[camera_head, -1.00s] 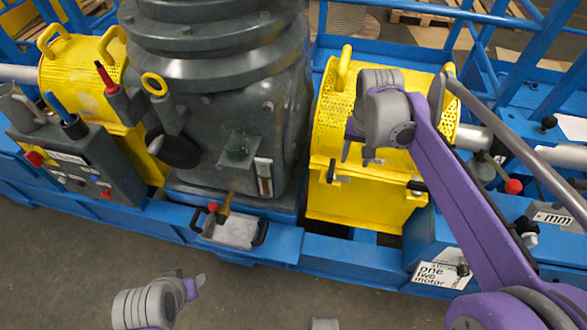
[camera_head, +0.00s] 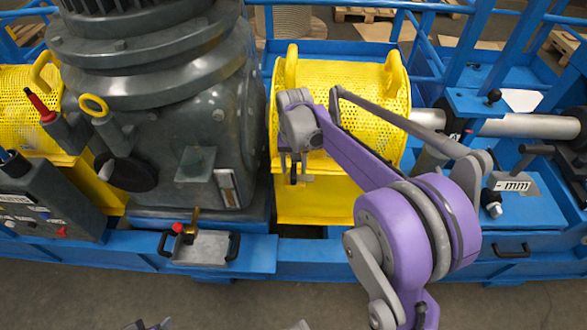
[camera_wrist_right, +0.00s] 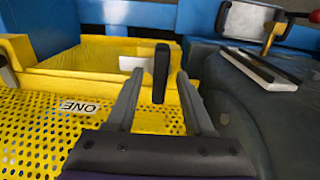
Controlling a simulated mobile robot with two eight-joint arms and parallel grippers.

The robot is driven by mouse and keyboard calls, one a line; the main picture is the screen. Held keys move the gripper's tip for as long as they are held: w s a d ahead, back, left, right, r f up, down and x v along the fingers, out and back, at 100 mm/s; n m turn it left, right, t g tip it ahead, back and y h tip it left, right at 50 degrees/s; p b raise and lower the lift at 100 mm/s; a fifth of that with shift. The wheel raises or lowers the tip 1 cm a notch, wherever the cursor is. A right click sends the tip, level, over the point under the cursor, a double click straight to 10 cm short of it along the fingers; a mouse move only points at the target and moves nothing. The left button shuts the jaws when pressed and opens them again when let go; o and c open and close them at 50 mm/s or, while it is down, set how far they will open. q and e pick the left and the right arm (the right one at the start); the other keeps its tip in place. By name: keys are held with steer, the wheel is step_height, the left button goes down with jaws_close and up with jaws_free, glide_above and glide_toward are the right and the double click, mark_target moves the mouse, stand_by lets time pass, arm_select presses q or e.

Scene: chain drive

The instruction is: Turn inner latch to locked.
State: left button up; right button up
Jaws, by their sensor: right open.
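The yellow perforated guard (camera_head: 345,120) stands right of the dark grey gear housing. In the right wrist view, a black upright latch handle (camera_wrist_right: 160,72) stands at the yellow guard (camera_wrist_right: 130,62). My right gripper (camera_head: 293,172) is at the guard's left front side in the head view. In the right wrist view, my right gripper (camera_wrist_right: 160,85) is open, with one finger on each side of the latch handle. The latch's mounting is hidden. Only a small part of my left gripper (camera_head: 150,325) shows at the bottom edge.
The grey housing (camera_head: 165,90) is close left of the right gripper. A tray (camera_head: 203,247) with black handles sits on the blue frame below it. A grey shaft (camera_head: 530,125) runs right of the guard. Clear floor (camera_head: 70,295) lies in front of the frame.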

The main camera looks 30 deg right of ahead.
steer(key=shift+f, duration=0.45)
steer(key=shift+c, duration=0.3)
jaws_close()
